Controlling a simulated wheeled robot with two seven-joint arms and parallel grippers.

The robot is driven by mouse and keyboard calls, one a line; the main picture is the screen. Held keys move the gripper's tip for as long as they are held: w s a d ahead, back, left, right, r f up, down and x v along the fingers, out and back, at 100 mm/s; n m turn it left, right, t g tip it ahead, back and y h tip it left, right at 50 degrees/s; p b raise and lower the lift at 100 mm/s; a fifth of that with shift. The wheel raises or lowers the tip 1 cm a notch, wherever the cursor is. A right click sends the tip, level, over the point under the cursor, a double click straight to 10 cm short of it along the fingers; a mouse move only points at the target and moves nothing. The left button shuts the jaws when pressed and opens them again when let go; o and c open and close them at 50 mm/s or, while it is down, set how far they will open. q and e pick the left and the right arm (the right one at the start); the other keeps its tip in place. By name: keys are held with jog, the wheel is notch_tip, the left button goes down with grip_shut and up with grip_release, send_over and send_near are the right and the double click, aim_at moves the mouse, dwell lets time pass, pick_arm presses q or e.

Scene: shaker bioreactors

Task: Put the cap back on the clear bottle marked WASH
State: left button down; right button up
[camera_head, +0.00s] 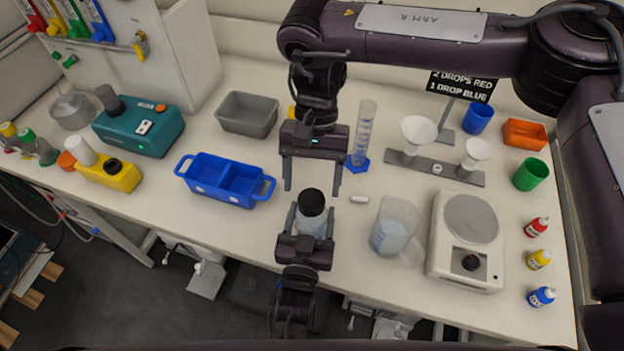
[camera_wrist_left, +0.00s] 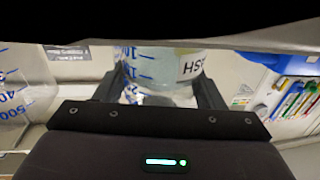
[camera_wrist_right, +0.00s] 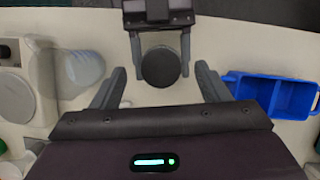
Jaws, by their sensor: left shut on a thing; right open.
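The clear bottle (camera_head: 312,222) stands upright near the front edge of the bench, and its printed label shows upside down in the left wrist view (camera_wrist_left: 160,72). My left gripper (camera_head: 310,217) is shut on its sides. A black cap (camera_head: 311,201) sits at the bottle's mouth; whether it is fully seated cannot be told. It shows as a dark disc in the right wrist view (camera_wrist_right: 158,67). My right gripper (camera_head: 313,181) is open and empty, pointing down above and slightly behind the cap, apart from it.
A small white capsule-shaped piece (camera_head: 358,199) lies close by. A blue two-part tray (camera_head: 224,184) is to the left. A blue-based measuring cylinder (camera_head: 363,138) stands behind, near my right gripper.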

jog(key=shift+c, duration=0.4)
jog(key=n, duration=0.6)
jog(key=shift+s+r, duration=0.1)
jog(key=shift+r, duration=0.05)
jog(key=n+t, duration=0.1)
jog(key=n, duration=0.3)
jog(key=shift+r, duration=0.1)
jog(key=n, duration=0.7)
jog(key=shift+s+d+r+t+h, duration=0.1)
jog(key=shift+s+r+t+h, duration=0.05)
jog(key=shift+r+t+h, duration=0.15)
jog(key=n, duration=0.5)
jog(key=shift+r+t, duration=0.1)
jog(key=shift+t, duration=0.2)
jog(key=n, duration=0.5)
jog(key=shift+s+r, duration=0.1)
jog(key=shift+r, duration=0.1)
jog(key=n+t, duration=0.1)
jog(key=n, duration=0.3)
jog(key=shift+r, duration=0.2)
jog(key=n, duration=0.7)
jog(key=shift+r+t, duration=0.25)
jog(key=shift+t, duration=0.05)
jog(key=n, duration=0.5)
jog(key=shift+r+t, duration=0.25)
jog(key=shift+t, duration=0.05)
